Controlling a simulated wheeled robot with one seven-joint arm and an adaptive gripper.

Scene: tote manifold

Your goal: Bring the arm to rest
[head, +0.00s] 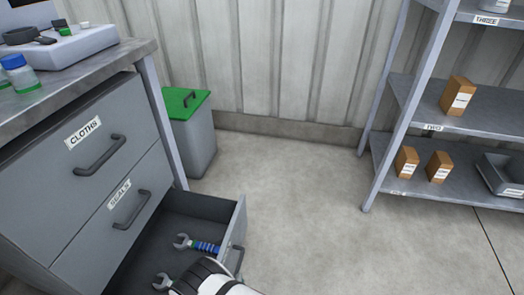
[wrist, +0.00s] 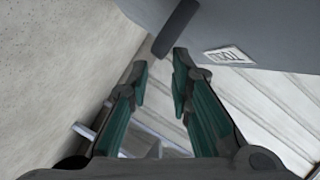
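My gripper (wrist: 160,66) shows in the wrist view with its two green-padded fingers apart and nothing held between them. Just beyond the fingertips is a dark bar handle (wrist: 177,28) on a grey drawer front (wrist: 255,22) whose label seems to read "TOOL". I cannot tell whether a fingertip touches the handle. In the head view only a white and black part of my arm shows at the bottom edge, over the open bottom drawer's front corner; the gripper itself is hidden there.
The open drawer (head: 238,222) holds wrenches (head: 206,246). Shut drawers labelled CLOTHS (head: 75,128) and SEALS (head: 112,215) are above it. A green-lidded bin (head: 193,140) stands behind. A shelf rack (head: 470,112) with boxes is at right. The floor between is clear.

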